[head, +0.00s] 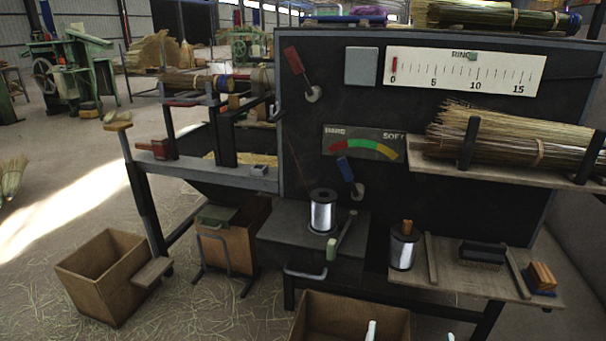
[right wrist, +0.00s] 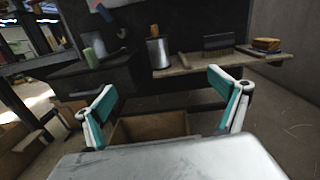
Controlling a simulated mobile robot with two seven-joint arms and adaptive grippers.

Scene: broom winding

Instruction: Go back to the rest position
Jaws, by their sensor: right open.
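My right gripper (head: 410,334) shows only as two pale fingertips at the bottom edge of the head view, in front of the cardboard-coloured bin (head: 330,312). In the right wrist view the right gripper (right wrist: 166,98) has its two white and teal fingers spread wide, with nothing between them. It is apart from the bench and its shelf. The same bin (right wrist: 150,125) shows beyond the fingers. My left gripper is not in the head view.
A dark panel (head: 300,140) carries a ring scale (head: 465,75), a hard-soft gauge (head: 364,143) and two levers. Straw bundles (head: 510,140) lie on the upper shelf. Another bin (head: 100,285) stands on the floor.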

